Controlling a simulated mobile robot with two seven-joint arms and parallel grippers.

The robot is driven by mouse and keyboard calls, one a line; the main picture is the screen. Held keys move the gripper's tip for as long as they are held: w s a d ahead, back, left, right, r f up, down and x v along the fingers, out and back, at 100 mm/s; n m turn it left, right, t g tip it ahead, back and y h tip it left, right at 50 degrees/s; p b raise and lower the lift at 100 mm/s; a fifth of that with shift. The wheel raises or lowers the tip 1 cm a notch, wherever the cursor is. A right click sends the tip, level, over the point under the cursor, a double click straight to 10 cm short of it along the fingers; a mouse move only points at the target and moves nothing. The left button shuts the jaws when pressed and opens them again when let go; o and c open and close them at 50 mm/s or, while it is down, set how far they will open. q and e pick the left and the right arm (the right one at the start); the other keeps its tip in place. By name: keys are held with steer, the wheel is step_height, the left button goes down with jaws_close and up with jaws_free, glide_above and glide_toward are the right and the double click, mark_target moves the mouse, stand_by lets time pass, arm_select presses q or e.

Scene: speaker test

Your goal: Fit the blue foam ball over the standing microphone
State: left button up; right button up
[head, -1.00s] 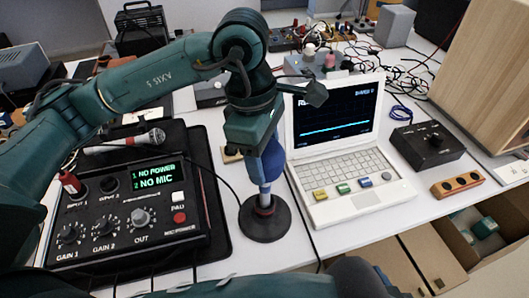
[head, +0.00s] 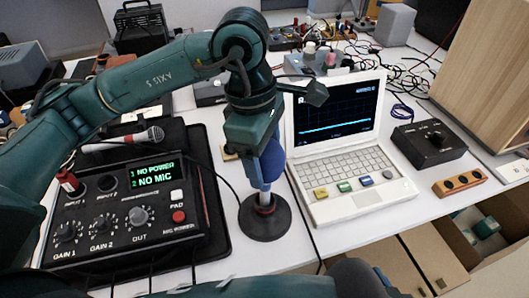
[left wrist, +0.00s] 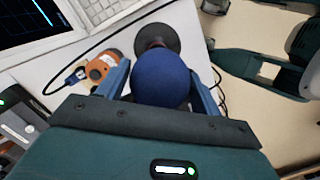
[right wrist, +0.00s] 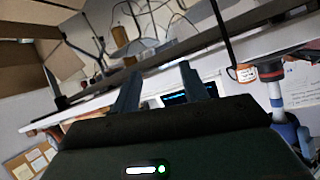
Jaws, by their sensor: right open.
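The blue foam ball (head: 273,158) is between the fingers of my left gripper (head: 260,172). In the left wrist view the ball (left wrist: 163,80) fills the space between both fingers, which appear to touch its sides. The microphone stand (head: 265,217) stands upright on a round dark base, directly below the ball. The microphone's top is hidden by the ball and fingers, so I cannot tell how far the ball is over it. In the right wrist view the stand (right wrist: 275,95) shows at the right edge. My right gripper (right wrist: 160,80) is open and empty, away from the stand.
An audio mixer (head: 125,215) on a black mat, with a handheld microphone (head: 125,140) behind it, lies left of the stand. A laptop (head: 340,150) stands close on the right. A black box (head: 428,143) and an orange block (head: 459,183) are further right.

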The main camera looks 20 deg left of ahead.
arm_select(q)
steer(key=shift+o, duration=1.3)
